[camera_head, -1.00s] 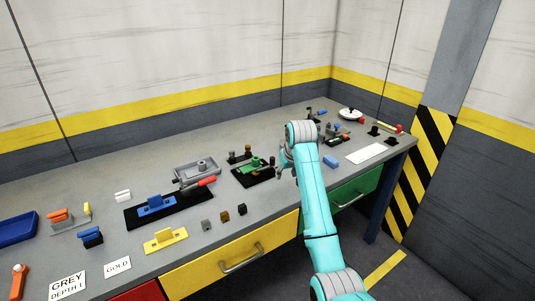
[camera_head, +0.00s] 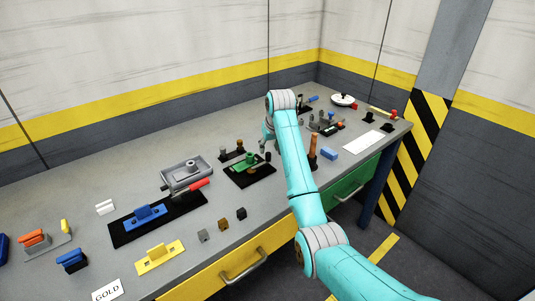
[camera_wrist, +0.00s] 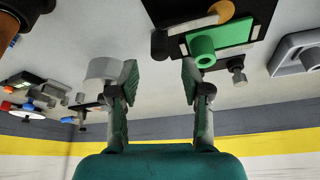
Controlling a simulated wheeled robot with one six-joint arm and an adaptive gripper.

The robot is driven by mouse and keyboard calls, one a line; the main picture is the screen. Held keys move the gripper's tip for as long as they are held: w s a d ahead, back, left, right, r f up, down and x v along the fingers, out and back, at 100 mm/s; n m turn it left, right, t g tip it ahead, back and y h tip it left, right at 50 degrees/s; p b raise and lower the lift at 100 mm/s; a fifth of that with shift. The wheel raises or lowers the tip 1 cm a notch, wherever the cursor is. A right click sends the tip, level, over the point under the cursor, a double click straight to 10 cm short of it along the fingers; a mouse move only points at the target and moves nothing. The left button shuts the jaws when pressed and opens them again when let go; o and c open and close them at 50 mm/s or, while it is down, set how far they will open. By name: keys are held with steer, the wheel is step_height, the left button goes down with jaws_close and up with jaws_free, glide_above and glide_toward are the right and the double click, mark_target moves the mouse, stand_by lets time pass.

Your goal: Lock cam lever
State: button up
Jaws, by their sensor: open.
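A green block with a raised round tube sits on a black base plate (camera_head: 262,175) near the middle of the bench. The green block (camera_head: 243,161) also shows in the wrist view (camera_wrist: 232,36). In the wrist view, a dark post (camera_wrist: 160,46) and a grey bar with an orange round end (camera_wrist: 221,11) lie beside it. I cannot tell for certain which part is the cam lever. My gripper (camera_wrist: 160,74) is open, with nothing between its fingers. In the head view, my gripper (camera_head: 268,135) is partly hidden by my arm, behind and right of the green block.
A brown post (camera_head: 312,150) and a blue block (camera_head: 330,153) stand right of my arm. A grey cylinder (camera_wrist: 102,68) appears beyond my left finger in the wrist view.

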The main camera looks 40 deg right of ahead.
mark_target(268, 153)
steer(key=shift+x, duration=2.6)
jaws_close()
